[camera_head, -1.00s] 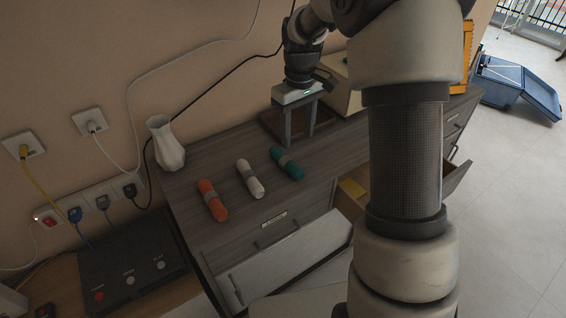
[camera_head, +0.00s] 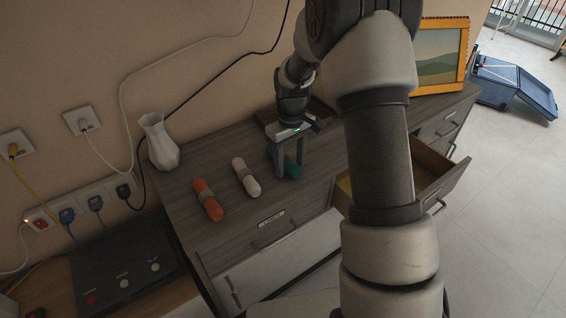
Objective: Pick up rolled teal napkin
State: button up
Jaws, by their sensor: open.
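The rolled teal napkin (camera_head: 291,169) lies on the dark wooden dresser top, the rightmost of three rolls. My gripper (camera_head: 289,172) points down at it, with its two fingers apart. One finger shows on the near left of the roll and the other on its right, and the gripper covers part of the roll. I cannot tell whether either finger touches it. A rolled white napkin (camera_head: 246,177) and a rolled orange napkin (camera_head: 208,199), each with a grey band, lie to its left.
A white vase (camera_head: 160,143) stands at the dresser's left back. A framed picture (camera_head: 437,56) stands at the right end. A dark tray or box (camera_head: 322,112) lies behind my gripper. Open drawers (camera_head: 432,172) stick out in front of the dresser (camera_head: 225,229).

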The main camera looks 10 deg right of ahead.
jog(key=shift+c, duration=0.4)
jog(key=shift+r, duration=0.1)
jog(key=c, duration=1)
jog(key=shift+c, duration=0.4)
jog(key=shift+r, duration=0.1)
